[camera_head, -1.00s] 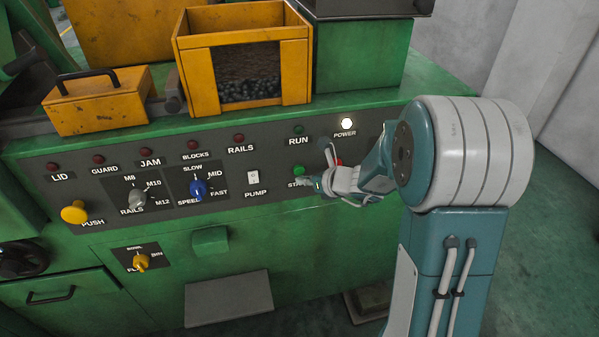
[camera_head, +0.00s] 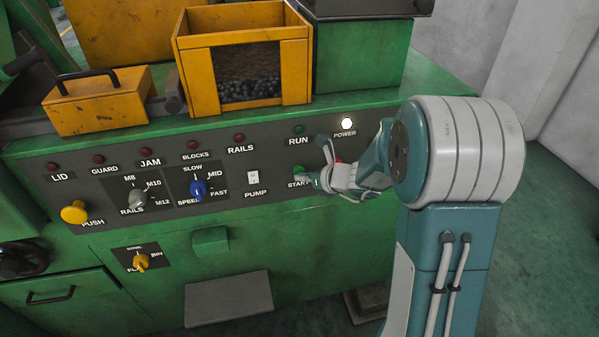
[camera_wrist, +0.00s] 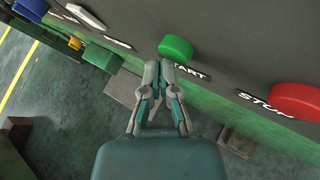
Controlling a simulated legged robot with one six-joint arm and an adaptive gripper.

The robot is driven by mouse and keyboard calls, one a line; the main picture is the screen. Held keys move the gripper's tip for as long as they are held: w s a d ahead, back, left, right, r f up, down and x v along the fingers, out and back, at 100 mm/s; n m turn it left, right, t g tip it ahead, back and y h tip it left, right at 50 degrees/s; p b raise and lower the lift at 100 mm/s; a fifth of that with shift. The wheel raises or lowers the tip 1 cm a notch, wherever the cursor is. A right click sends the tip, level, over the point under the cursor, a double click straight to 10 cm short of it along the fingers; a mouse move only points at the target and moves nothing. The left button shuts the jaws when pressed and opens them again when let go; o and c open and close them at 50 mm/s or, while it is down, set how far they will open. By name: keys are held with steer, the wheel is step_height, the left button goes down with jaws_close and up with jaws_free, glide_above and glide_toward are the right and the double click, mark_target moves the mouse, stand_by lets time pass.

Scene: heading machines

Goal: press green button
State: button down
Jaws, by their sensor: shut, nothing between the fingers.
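The green START button (camera_head: 299,169) is on the dark control panel of the green machine, just above its START label. It also shows in the wrist view (camera_wrist: 176,48) as a round green cap, a little above my fingertips. My gripper (camera_wrist: 160,66) is shut and empty, its fingertips pointing at the panel close to the lower edge of the button. In the head view my gripper (camera_head: 312,182) is just below and right of the button. I cannot tell whether the fingertips touch it.
The red STOP button (camera_wrist: 298,100) is to the right of the green one. The white PUMP switch (camera_head: 253,177), the blue speed knob (camera_head: 198,188) and the yellow PUSH button (camera_head: 74,212) lie to the left. The POWER lamp (camera_head: 347,123) is lit.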

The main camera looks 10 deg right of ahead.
stand_by(0.6)
steer(key=shift+w+r, duration=0.1)
steer(key=shift+w, duration=0.35)
steer(key=shift+s, duration=0.55)
steer(key=s, duration=0.6)
stand_by(0.4)
stand_by(0.5)
